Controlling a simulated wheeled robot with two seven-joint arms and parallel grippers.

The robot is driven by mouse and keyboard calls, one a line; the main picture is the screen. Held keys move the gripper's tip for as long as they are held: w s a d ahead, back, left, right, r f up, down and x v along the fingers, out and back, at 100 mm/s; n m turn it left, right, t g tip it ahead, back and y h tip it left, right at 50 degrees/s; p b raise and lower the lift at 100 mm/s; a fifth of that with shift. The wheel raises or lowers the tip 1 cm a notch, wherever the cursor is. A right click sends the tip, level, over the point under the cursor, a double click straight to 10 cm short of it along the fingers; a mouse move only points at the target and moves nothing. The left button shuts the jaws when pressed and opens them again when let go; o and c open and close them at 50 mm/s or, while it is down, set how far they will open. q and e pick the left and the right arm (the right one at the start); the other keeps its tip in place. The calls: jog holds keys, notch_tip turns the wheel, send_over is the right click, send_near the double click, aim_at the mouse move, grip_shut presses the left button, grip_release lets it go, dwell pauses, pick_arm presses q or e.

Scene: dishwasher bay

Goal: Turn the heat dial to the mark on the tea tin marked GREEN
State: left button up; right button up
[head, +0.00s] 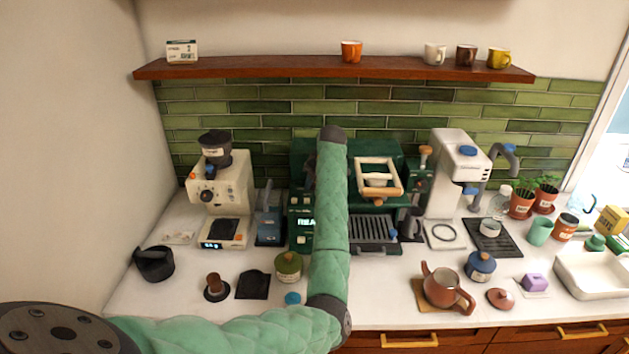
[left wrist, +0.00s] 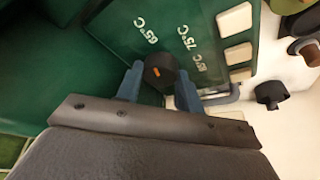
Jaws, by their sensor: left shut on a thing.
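The heat dial (left wrist: 160,72) is a black round knob with a short orange mark, on a dark green panel. White marks reading 65°C, 75°C and one more, which looks like 85°C, are printed beside it. My left gripper (left wrist: 158,88) has its two blue fingers on either side of the dial, shut on it. In the head view my green arm covers that part of the green espresso machine (head: 381,157), and the dial is hidden there. A green tea tin (head: 289,268) and a blue tin (head: 481,267) stand on the counter; their labels are too small to read. My right gripper is not in view.
A cream grinder (head: 231,180) stands left of the machine and a white appliance (head: 452,165) right of it. A brown teapot (head: 445,288) sits at the front. Cups line the wooden shelf (head: 265,65).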

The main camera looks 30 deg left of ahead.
pick_arm(q)
jog(key=shift+r, duration=0.1)
jog(key=shift+m+t, duration=0.3)
jog(key=shift+m, duration=0.3)
jog(key=m+t, duration=0.1)
jog(key=m, duration=0.2)
jog(key=shift+s+a+r, duration=0.1)
jog(key=m+h, duration=0.1)
jog(key=m, duration=0.1)
jog(key=m+t+h, duration=0.1)
jog(key=m, duration=0.2)
jog(key=shift+a, duration=0.1)
jog(key=shift+r+m+t, duration=0.1)
jog(key=shift+m+t, duration=0.2)
jog(key=shift+m, duration=0.1)
jog(key=o, duration=0.7)
jog(key=shift+o, duration=1.4)
jog(key=shift+s, duration=0.1)
